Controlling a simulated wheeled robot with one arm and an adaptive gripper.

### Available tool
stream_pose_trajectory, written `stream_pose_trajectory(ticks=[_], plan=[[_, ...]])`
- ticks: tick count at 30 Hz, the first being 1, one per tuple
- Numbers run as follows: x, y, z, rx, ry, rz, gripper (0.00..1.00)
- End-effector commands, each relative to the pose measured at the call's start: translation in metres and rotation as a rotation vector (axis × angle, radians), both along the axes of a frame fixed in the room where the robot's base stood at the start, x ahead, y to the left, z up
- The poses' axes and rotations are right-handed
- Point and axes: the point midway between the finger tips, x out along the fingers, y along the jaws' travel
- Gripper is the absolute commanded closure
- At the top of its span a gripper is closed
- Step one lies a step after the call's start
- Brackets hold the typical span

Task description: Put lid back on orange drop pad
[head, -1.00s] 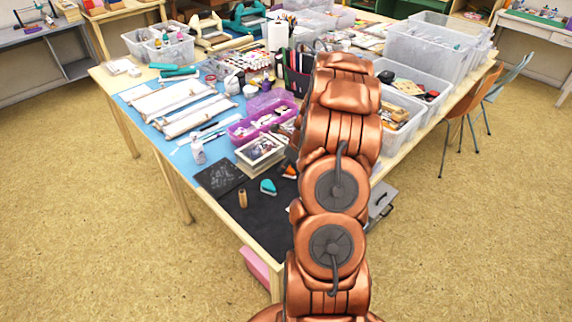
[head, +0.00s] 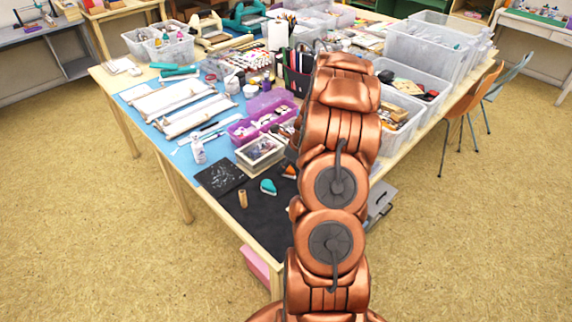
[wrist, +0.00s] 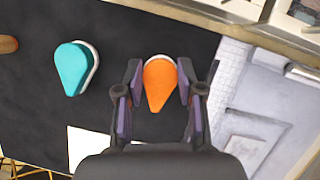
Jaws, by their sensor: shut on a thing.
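An orange drop-shaped lid (wrist: 160,81) lies between the two fingers of my gripper (wrist: 160,73) in the wrist view. My gripper is shut on it, one finger on each side. Its point faces the gripper's palm, and a thin pale edge of the pad (wrist: 160,57) shows past its round end. I cannot tell whether the lid sits fully on the pad. In the head view only a small orange patch (head: 289,172) shows beside my arm, which hides most of my gripper.
A teal drop pad (wrist: 75,69) with a white base sits left of the orange one on the black mat (head: 262,215). A wooden cylinder (head: 243,198) stands further left.

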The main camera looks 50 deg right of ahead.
Motion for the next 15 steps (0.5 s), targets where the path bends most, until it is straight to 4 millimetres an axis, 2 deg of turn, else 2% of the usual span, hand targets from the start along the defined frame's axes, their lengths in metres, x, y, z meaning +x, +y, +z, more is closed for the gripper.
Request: stream_pose_trajectory(ticks=[2,9,15], plan=[[0.0,-0.0001,0.0,0.0,0.0,0.0,0.58],[0.0,0.0,0.0,0.0,0.0,0.0,0.33],[0.0,0.0,0.0,0.0,0.0,0.0,0.33]])
